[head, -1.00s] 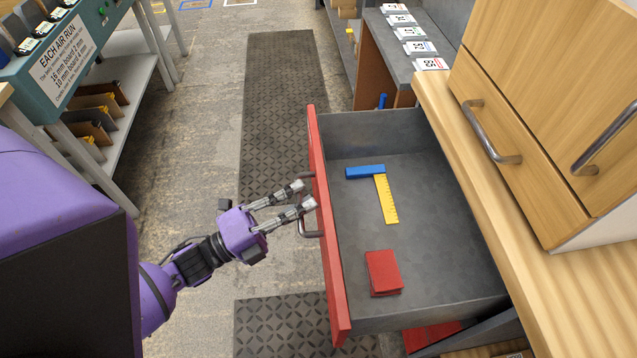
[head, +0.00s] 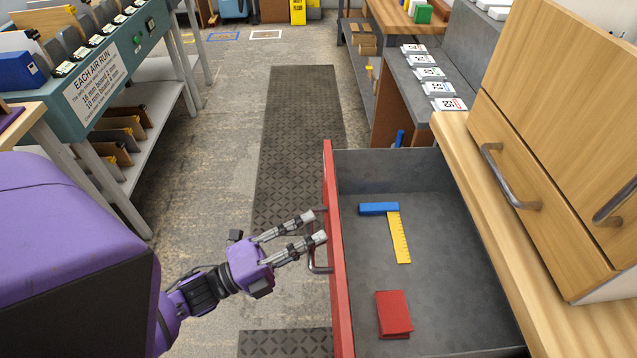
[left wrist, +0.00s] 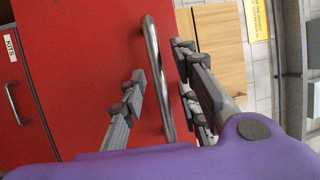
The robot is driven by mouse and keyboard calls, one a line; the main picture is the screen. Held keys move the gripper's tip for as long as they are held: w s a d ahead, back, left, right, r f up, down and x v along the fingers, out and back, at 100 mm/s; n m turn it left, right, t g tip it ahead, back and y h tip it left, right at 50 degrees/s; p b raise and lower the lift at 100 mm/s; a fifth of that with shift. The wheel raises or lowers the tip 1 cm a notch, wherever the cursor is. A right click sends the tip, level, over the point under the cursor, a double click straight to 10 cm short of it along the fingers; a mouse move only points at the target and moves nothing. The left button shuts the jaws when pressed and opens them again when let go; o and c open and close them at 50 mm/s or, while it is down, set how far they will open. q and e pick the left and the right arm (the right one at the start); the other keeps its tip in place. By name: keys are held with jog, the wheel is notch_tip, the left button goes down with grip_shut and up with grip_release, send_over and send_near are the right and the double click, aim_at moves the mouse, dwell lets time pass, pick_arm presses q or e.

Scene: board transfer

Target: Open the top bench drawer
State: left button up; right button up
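The top bench drawer (head: 430,250) is pulled well out, its grey inside showing in the head view. Its red front (head: 338,260) faces left and carries a metal bar handle (head: 318,262). My left gripper (head: 313,227) is at this handle. In the left wrist view, its fingers (left wrist: 160,65) stand apart on either side of the handle (left wrist: 153,50), with gaps visible, so it looks open around the bar. My right gripper is in neither view.
A blue and yellow square (head: 399,235) and a red notebook (head: 393,313) lie in the drawer. A wooden cabinet (head: 545,150) stands on the bench (head: 475,180) at right. A teal rack (head: 110,60) stands at left. Floor with a dark mat (head: 300,120) lies between.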

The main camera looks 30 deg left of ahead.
pick_arm(q)
jog(key=v, duration=1.2)
jog(key=shift+w, duration=0.1)
